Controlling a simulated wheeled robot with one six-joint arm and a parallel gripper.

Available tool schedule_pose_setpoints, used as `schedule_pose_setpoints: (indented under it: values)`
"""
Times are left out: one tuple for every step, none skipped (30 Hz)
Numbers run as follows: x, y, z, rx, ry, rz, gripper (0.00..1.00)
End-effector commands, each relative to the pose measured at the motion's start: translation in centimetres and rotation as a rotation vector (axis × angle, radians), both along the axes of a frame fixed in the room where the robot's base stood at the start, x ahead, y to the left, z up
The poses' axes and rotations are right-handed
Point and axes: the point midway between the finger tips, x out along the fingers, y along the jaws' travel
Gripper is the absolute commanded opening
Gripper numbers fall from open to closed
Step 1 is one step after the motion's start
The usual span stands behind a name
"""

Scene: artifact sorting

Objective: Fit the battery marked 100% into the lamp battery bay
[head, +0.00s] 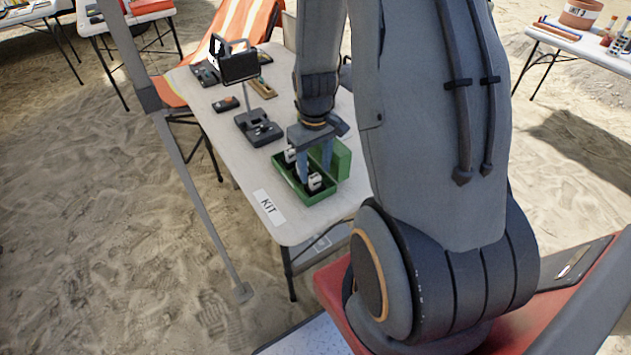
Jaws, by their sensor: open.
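A green open case (327,190) stands near the front of the white table, with its lid raised on the right. White-and-dark batteries (315,182) stand upright in it; their markings are too small to read. My gripper (315,176) points down into the case with its fingers apart around the batteries' area. I cannot tell whether a finger touches a battery. A dark lamp (240,66) with a rectangular head and a thin post stands behind the case. Its dark base (258,128) has recesses, but I cannot make out whether one holds a battery.
The white table (228,150) has a KIT label (268,207) at its front left. A small dark box (226,104) and a wooden tray (263,88) lie farther back. A grey pole (190,185) stands left of the table. An orange striped chair (240,25) is behind.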

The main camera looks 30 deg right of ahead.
Motion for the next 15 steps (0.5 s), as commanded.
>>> schedule_pose_setpoints:
  values:
    - [-0.1,0.0,-0.6,0.001,0.004,0.0,0.47]
    - [-0.1,0.0,-0.9,0.001,0.003,0.0,0.47]
    - [-0.1,0.0,-1.2,0.001,0.002,0.0,0.47]
    - [-0.1,0.0,-1.5,0.001,0.002,0.0,0.47]
    - [-0.1,0.0,-1.6,0.0,0.001,0.0,0.47]
    - [0.0,0.0,-1.8,0.0,0.001,0.0,0.47]
    - [0.0,0.0,-1.9,0.0,0.0,0.0,0.47]
    - [0.0,0.0,-2.0,0.0,0.0,0.0,0.47]
    - [0.0,0.0,-2.0,0.0,0.0,0.0,0.47]
    - [0.0,0.0,-2.1,0.0,0.0,0.0,0.47]
    - [0.0,0.0,-2.1,0.0,-0.001,0.0,0.47]
    - [0.0,0.0,-2.1,0.0,-0.001,0.0,0.47]
    - [0.0,0.0,-2.1,0.0,-0.001,0.0,0.47]
    - [0.0,0.0,-2.1,0.0,-0.001,0.0,0.47]
    - [0.0,0.0,-2.1,0.0,-0.001,0.0,0.45]
